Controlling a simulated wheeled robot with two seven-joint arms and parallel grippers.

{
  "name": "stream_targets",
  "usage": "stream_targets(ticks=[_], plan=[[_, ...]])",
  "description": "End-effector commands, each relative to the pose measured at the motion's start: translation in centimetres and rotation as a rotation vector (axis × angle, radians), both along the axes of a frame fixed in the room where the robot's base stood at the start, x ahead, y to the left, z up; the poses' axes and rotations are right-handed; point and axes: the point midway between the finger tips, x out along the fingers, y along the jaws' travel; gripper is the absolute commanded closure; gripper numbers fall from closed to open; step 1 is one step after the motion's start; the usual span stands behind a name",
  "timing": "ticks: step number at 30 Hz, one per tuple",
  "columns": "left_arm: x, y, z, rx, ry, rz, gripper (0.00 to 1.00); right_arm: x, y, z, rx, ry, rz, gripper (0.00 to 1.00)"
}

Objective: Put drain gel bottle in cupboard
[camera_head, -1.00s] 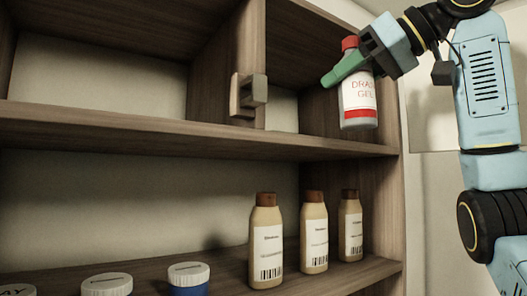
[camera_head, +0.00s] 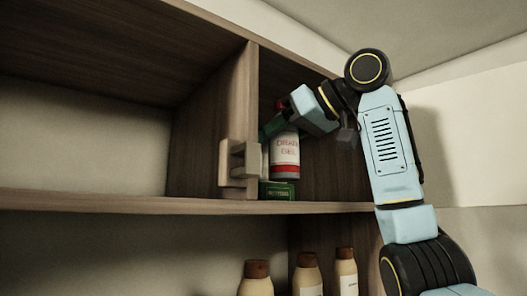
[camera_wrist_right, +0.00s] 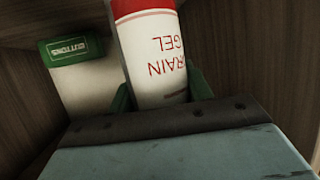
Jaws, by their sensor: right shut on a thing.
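The drain gel bottle (camera_head: 285,152) is white with a red cap and red lettering. It is upright inside the upper right compartment of the cupboard (camera_head: 330,207). My right gripper (camera_head: 275,122) is shut on it near its top; the fingers are partly hidden by the bottle and the wrist. In the right wrist view the bottle (camera_wrist_right: 155,55) sits between the green fingers (camera_wrist_right: 160,98). I cannot tell whether its base touches the shelf. My left gripper is not in view.
A green-labelled container marked "BUTTONS" (camera_head: 277,190) stands low in the same compartment, beside the bottle in the wrist view (camera_wrist_right: 75,50). A divider with a block-like fitting (camera_head: 238,163) is at the left. Several tan bottles (camera_head: 307,275) stand on the shelf below.

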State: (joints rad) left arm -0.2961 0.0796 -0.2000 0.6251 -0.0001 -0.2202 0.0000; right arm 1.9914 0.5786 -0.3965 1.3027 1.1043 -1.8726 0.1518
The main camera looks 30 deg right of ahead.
Motion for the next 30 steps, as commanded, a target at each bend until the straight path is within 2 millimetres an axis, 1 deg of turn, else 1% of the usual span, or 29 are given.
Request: stream_targets(ticks=[4,7,9,10,15,24,28,29,30], plan=[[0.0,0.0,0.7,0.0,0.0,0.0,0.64,1.4,0.6,0.1,0.0,0.002,0.001,0.78],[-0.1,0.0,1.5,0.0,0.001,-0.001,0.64,3.3,1.4,0.1,0.0,0.003,0.001,0.78],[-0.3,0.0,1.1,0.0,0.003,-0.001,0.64,3.0,1.1,-1.5,-0.001,0.001,-0.002,0.78],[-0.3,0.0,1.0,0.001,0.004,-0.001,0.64,3.0,1.1,-2.0,-0.001,0.001,-0.002,0.78],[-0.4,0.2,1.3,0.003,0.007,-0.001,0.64,2.9,1.2,-3.4,0.0,-0.001,0.0,0.78],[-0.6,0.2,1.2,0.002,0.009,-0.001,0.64,2.9,1.2,-3.5,0.001,-0.001,0.0,0.78],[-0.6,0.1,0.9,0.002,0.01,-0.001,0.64,2.9,1.2,-4.0,0.0,-0.001,0.0,0.78],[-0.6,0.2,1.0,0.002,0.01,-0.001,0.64,2.9,1.2,-3.9,0.001,0.0,0.0,0.48],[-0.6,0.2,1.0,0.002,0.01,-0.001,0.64,2.9,1.2,-3.9,0.0,0.001,0.0,0.43]])
